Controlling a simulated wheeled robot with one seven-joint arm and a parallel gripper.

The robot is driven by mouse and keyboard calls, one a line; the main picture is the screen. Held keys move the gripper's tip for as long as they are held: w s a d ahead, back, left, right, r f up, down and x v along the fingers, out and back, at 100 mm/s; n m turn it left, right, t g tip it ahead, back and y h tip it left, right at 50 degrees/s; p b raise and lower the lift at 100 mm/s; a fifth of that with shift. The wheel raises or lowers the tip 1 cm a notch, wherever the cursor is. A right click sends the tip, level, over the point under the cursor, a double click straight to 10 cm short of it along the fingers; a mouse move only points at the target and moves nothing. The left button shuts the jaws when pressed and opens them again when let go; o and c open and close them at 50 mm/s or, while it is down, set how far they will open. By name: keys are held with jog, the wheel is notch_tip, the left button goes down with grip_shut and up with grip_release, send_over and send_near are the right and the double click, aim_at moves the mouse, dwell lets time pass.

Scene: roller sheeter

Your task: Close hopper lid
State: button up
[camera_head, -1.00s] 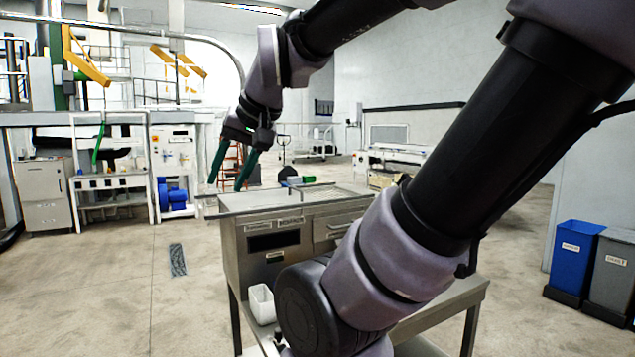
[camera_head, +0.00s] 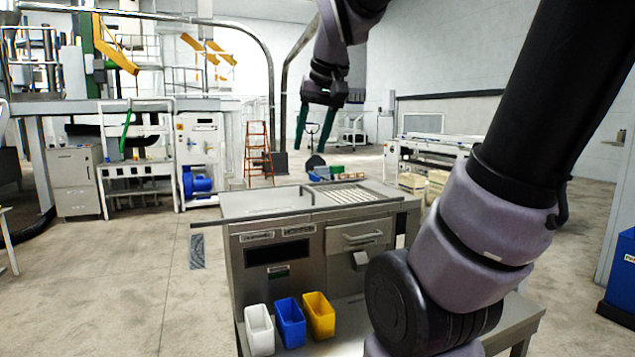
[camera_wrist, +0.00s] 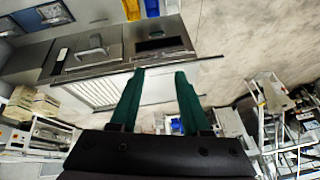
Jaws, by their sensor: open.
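The steel machine (camera_head: 310,230) stands ahead of me. Its top has a flat plate (camera_head: 262,201) on the left and a slatted, grid-like opening (camera_head: 352,194) on the right. The grid (camera_wrist: 97,91) also shows in the wrist view, with the plate (camera_wrist: 157,88) beside it. I cannot tell for sure which part is the hopper lid; the plate may be it, lying flat beside the uncovered grid. My gripper (camera_head: 311,143) is open and empty, its green fingers pointing down, apparently above the machine's far side. In the wrist view, the fingers (camera_wrist: 160,76) touch nothing.
White, blue and yellow bins (camera_head: 290,322) stand on the lower shelf in front. A drawer handle (camera_head: 363,238) projects from the machine's front. Small coloured boxes (camera_head: 330,173) lie behind it. An orange ladder (camera_head: 259,150) stands farther back. Open floor lies to the left.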

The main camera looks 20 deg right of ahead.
jog(key=w+d+r+n+g+h, duration=0.1)
jog(key=w+r+g, duration=0.1)
jog(key=w, duration=0.7)
jog(key=n+g+h, duration=0.2)
jog(key=g, duration=0.2)
send_over(306, 188)
jog(key=a, duration=0.2)
notch_tip(306, 188, down, 10)
jog(key=f, duration=0.3)
jog(key=d+f, duration=0.1)
jog(key=f, duration=0.5)
jog(key=shift+d+f, duration=0.25)
jog(key=shift+d, duration=0.15)
grip_shut()
